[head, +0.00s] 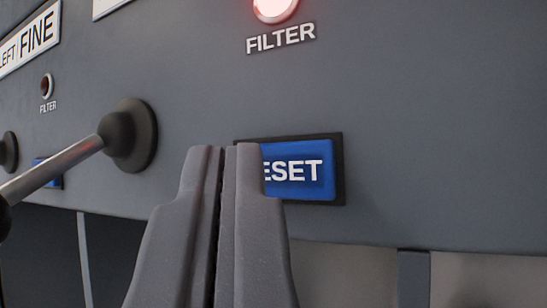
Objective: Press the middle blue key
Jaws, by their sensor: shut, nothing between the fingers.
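A blue key (308,172) with white lettering, of which "ESET" shows, sits in a dark frame on the grey panel. My gripper (225,150) is shut and empty. Its fingertips overlap the left part of this key in the head view and hide its first letter. I cannot tell whether the fingertips touch the key. A second blue key (48,173) shows at the left, farther along the panel, partly hidden behind a lever. I cannot tell from this view which key is the middle one.
A metal lever (60,172) with a dark round boot (130,135) sticks out of the panel left of my gripper. A lit red FILTER lamp (275,8) is above the near key. A dark FILTER lamp (47,86) is at left. The panel's lower edge runs below the keys.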

